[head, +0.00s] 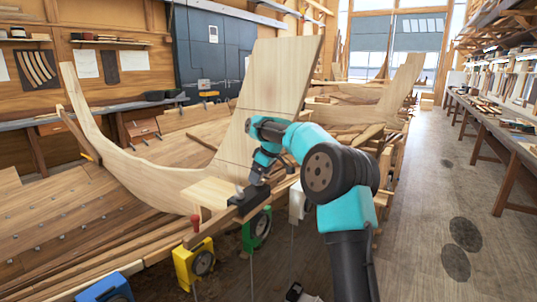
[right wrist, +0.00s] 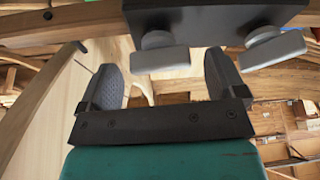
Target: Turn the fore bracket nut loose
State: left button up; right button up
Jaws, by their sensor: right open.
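A dark bracket (right wrist: 210,18) spans the top of the right wrist view, with two flat grey nuts under it, a left nut (right wrist: 160,58) and a right nut (right wrist: 275,48). I cannot tell from the view which is the fore one. My right gripper (right wrist: 163,72) is open and empty; its fingers stand to either side of the left nut, with a gap. In the head view the dark bracket (head: 250,206) sits at the wooden plank's edge, and my right gripper (head: 254,184) is close above it, small and partly hidden. My left gripper is not in view.
The wooden hull (head: 100,220) with its tall transom (head: 280,75) fills the left and middle. A yellow dial unit (head: 193,262) with a red knob and a green dial unit (head: 257,230) stand near the bracket. Open floor (head: 430,210) lies to the right.

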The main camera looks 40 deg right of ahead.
jog(key=v, duration=1.6)
jog(key=shift+s+r, duration=0.25)
jog(key=shift+r, duration=0.05)
jog(key=shift+d, duration=0.15)
jog(key=shift+c, duration=0.3)
